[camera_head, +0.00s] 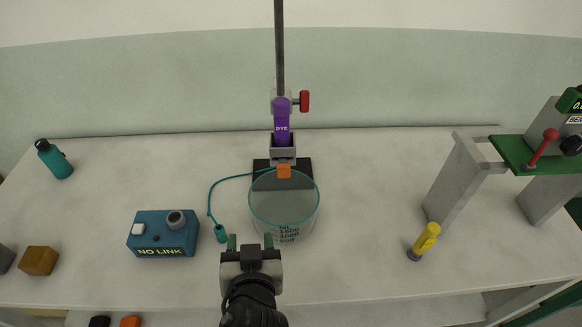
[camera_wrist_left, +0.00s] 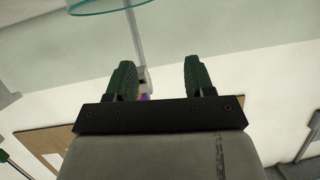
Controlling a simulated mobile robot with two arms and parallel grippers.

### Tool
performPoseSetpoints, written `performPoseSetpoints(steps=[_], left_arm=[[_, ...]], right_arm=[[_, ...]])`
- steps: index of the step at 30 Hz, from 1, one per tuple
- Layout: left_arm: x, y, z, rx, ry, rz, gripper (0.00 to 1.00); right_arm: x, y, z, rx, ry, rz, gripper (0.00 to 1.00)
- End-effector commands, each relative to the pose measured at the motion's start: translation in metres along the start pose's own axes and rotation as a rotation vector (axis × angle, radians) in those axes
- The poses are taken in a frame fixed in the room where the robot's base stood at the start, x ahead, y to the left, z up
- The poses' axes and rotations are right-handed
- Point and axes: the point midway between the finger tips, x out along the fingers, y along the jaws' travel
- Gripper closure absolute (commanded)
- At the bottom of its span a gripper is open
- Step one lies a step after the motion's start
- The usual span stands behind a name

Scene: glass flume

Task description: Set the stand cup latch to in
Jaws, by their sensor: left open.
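The stand (camera_head: 280,60) is a dark upright rod at the back middle of the table with a red knob on its clamp. Its grey cup (camera_head: 283,154) holds a purple bottle marked DYE (camera_head: 282,125). A small orange piece (camera_head: 284,171), which may be the latch, sits below the cup, above the glass beaker (camera_head: 270,208); I cannot tell its setting. My left gripper (camera_head: 250,241) is open and empty, in front of the beaker and apart from the cup. In the left wrist view its two green fingers (camera_wrist_left: 158,77) stand apart, with bits of purple and orange low between them.
A blue NO LINK box (camera_head: 162,234) with a teal cable and probe (camera_head: 220,233) lies left of the beaker. A wooden block (camera_head: 38,261) and teal bottle (camera_head: 54,159) stand further left. A yellow tool (camera_head: 424,241) and a green-topped bench (camera_head: 525,155) are right.

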Motion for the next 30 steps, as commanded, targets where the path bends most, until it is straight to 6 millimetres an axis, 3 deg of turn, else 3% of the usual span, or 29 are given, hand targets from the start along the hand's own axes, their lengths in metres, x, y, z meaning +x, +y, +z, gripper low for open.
performPoseSetpoints(steps=[1, 4, 7, 11, 24, 30], left_arm=[[-0.009, 0.015, -0.021, -0.019, 0.099, 0.02, 0.47], [-0.027, 0.034, -0.049, -0.055, 0.246, 0.051, 0.47], [-0.038, 0.044, -0.064, -0.076, 0.329, 0.075, 0.47], [-0.038, 0.048, -0.072, -0.083, 0.361, 0.082, 0.47], [0.033, 0.052, -0.1, -0.08, 0.358, 0.08, 0.47], [0.054, 0.053, -0.105, -0.08, 0.356, 0.081, 0.47]], right_arm=[[-0.001, 0.0, 0.001, 0.0, -0.001, 0.0, 0.4], [-0.001, 0.0, 0.001, 0.0, -0.001, 0.0, 0.4], [-0.001, 0.002, 0.001, -0.001, -0.002, 0.002, 0.4], [-0.004, 0.005, 0.001, -0.002, -0.002, 0.007, 0.4], [-0.029, 0.007, -0.002, -0.001, -0.001, 0.008, 0.4], [-0.032, 0.007, -0.003, 0.0, -0.001, 0.008, 0.4]])
